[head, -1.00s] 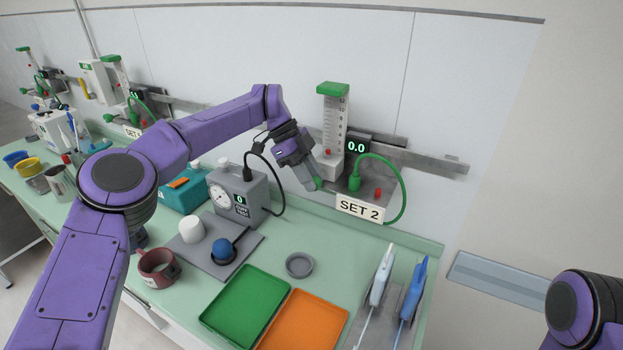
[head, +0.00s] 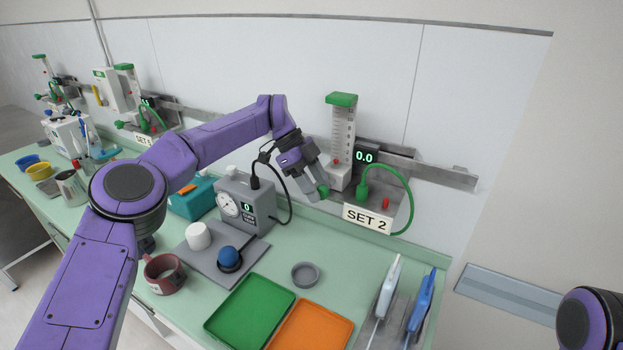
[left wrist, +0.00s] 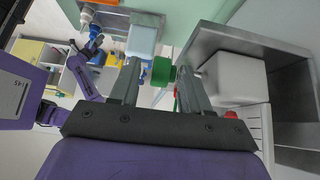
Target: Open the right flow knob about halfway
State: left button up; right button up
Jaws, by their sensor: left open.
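The right flowmeter (head: 341,128) is a clear upright tube with a green cap, fixed to the wall rail above the "SET 2" sign (head: 367,219). Its readout (head: 364,157) shows 0.0. Its green flow knob (head: 323,192) is low at the left, mostly hidden by my left gripper (head: 316,193). In the left wrist view, the green knob (left wrist: 162,70) sits between the tips of my open left gripper (left wrist: 160,78), with a gap on the left finger's side; contact on the right finger's side is unclear. My right gripper is out of view; only my right arm shows.
A green hose (head: 400,185) loops to the right of the flowmeter, near a red knob (head: 386,203). A grey gauge box (head: 243,210) with a black cable stands left of my gripper. A green tray (head: 250,308) and an orange tray (head: 312,328) lie in front.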

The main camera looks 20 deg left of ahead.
pick_arm(q)
jog(key=p+v, duration=0.2)
jog(key=v, duration=0.8)
jog(key=shift+p, duration=0.4)
jog(key=shift+a+f, duration=0.1)
jog(key=shift+a, duration=0.1)
